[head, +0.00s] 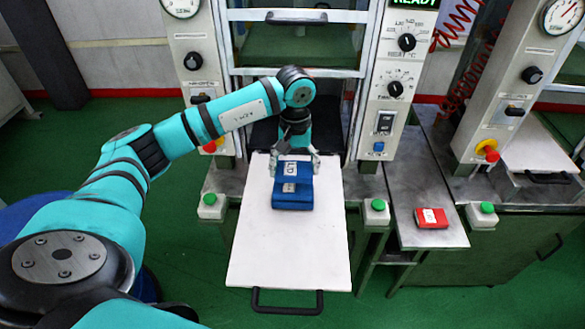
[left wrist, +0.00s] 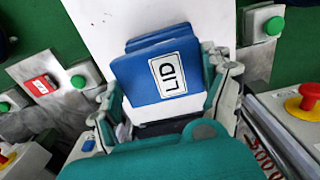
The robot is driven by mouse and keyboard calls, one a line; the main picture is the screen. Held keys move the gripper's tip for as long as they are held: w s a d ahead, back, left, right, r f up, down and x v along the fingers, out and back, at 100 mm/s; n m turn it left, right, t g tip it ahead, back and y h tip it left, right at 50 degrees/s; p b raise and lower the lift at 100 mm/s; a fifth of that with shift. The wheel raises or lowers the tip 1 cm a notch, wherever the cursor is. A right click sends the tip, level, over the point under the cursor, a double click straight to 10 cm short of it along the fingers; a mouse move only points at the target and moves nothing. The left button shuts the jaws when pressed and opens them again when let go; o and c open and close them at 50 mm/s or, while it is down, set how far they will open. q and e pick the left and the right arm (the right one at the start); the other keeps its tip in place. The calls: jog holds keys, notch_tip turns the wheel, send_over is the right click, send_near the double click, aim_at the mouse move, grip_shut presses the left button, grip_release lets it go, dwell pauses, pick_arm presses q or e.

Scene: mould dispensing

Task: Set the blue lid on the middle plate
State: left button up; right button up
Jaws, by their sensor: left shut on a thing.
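The blue lid (head: 301,170), marked LID, is in my left gripper (head: 294,165), whose fingers are shut on its two sides. The left wrist view shows the lid (left wrist: 132,78) between the fingers, with its label up. A second blue piece (head: 292,203) lies on the white middle plate (head: 275,255), overlapped by the lid in the head view. In the left wrist view its edge shows behind the lid (left wrist: 160,37). Whether the lid touches this piece or hangs above it, I cannot tell. My right gripper is not in view.
The plate's front handle (head: 287,304) sticks out toward me. The open press stands behind, with a dial panel (head: 398,75) at its right. Green buttons (head: 376,205) flank the plate. A red labelled block (head: 431,218) lies on the metal side table. The plate's front half is clear.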

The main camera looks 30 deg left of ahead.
aim_at(293, 168)
pick_arm(q)
jog(key=shift+w+a, duration=0.1)
jog(key=shift+a, duration=0.15)
jog(key=shift+f+p, duration=0.3)
jog(key=shift+p, duration=0.05)
notch_tip(293, 168, down, 2)
jog(key=shift+f+p, duration=0.15)
jog(key=shift+p, duration=0.5)
jog(key=shift+f, duration=0.35)
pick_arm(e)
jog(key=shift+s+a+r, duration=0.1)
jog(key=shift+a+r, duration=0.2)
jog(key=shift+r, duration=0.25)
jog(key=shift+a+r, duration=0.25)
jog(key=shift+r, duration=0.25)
pick_arm(q)
jog(key=shift+f+b, duration=0.2)
jog(key=shift+b, duration=0.1)
jog(key=o, duration=1.3)
jog(key=shift+r, duration=0.1)
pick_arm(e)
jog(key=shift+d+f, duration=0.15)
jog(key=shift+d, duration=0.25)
